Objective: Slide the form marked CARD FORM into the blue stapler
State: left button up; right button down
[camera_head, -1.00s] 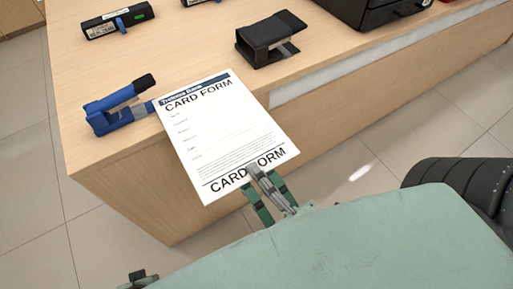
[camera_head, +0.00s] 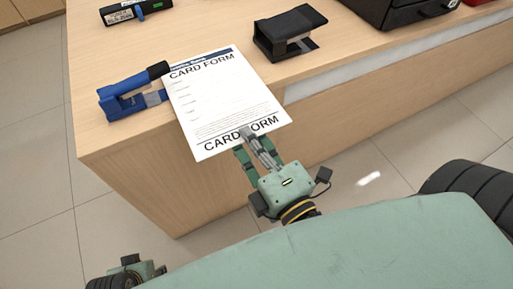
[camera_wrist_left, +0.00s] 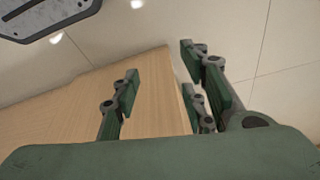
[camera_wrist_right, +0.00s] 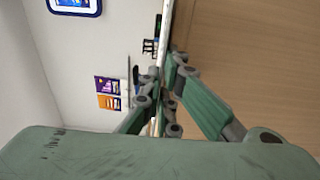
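The white CARD FORM (camera_head: 222,101) is in the head view, its blue-headed end over the counter and its near end past the counter edge. My right gripper (camera_head: 247,137) is shut on the near edge, between the large letters. In the right wrist view the form (camera_wrist_right: 167,32) shows edge-on between the closed fingers (camera_wrist_right: 168,72). The blue stapler (camera_head: 122,105) lies near the counter's left corner, its black-tipped arm raised. The form's left edge is beside or over the stapler's right end; I cannot tell whether it is between the jaws. My left gripper (camera_wrist_left: 162,82) is open and empty.
A black drawer box (camera_head: 400,10) stands at the back right.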

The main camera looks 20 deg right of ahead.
aim_at(210, 116)
jog(key=shift+w+r+p, duration=0.1)
jog(key=shift+w+p, duration=0.8)
jog(key=shift+w, duration=0.25)
jog(key=shift+w+a+p, duration=0.1)
jog(key=shift+w+p, duration=0.35)
jog(key=shift+w, duration=0.35)
jog(key=w+p, duration=0.1)
jog(key=w, duration=0.1)
jog(key=shift+w, duration=0.3)
jog(key=shift+w+p, duration=0.35)
jog(key=shift+w, duration=0.9)
jog(key=a, duration=0.2)
jog(key=shift+a+f, duration=0.3)
jog(key=shift+a, duration=0.05)
jog(key=shift+s+a, duration=0.1)
jog(key=shift+a, duration=1)
pick_arm(q)
jog(key=s+f, duration=0.3)
jog(key=f, duration=0.9)
jog(key=shift+f+g, duration=0.2)
jog(key=shift+g, duration=0.2)
pick_arm(e)
jog(key=shift+d+f, duration=0.15)
jog(key=shift+f, duration=0.1)
pick_arm(q)
jog(key=shift+a, duration=0.1)
